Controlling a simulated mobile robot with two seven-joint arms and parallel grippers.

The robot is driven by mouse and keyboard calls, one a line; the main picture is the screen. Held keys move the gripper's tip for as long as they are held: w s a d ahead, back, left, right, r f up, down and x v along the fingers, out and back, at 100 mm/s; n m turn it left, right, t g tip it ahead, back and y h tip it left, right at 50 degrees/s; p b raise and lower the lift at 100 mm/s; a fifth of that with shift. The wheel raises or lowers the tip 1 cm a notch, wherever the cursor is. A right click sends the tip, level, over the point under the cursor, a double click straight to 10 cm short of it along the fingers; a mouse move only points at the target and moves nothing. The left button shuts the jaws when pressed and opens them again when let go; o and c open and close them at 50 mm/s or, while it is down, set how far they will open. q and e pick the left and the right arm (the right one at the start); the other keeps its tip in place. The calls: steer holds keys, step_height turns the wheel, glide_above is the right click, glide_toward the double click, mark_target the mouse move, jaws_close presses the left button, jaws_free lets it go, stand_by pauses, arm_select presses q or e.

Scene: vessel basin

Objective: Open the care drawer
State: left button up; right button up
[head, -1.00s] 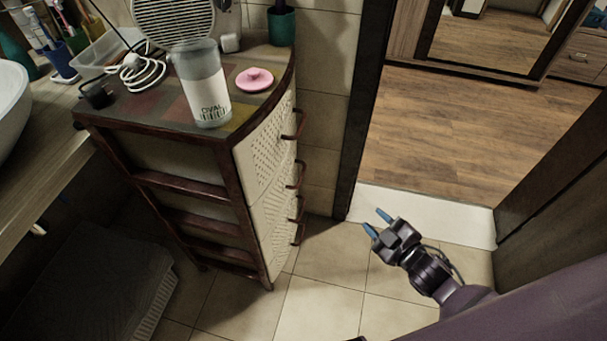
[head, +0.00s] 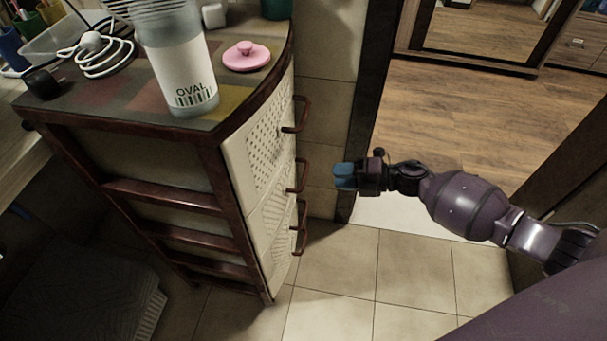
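A drawer cabinet (head: 125,137) with a dark red-brown frame stands left of centre. Its drawer fronts (head: 260,150) are pale and woven, stacked on its right face, and look shut. The dark red handles are an upper one (head: 302,114), a middle one (head: 302,176) and a lower one (head: 302,228). I cannot tell which drawer is the care drawer. My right gripper (head: 344,176) has blue fingertips pointing left, just right of the middle handle in the picture and apart from it. The fingers overlap from this side, so their opening is unclear. My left gripper does not show.
On the cabinet top stand a clear cup labelled OVAL (head: 183,75), a pink lid (head: 246,56) and a coiled white cable (head: 97,55). A doorway with wooden floor (head: 480,130) lies at right. The tiled floor (head: 340,270) before the cabinet is clear.

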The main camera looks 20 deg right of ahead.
mark_target(305, 174)
steer(key=shift+b+x, duration=0.75)
steer(key=shift+x, duration=4.05)
jaws_close()
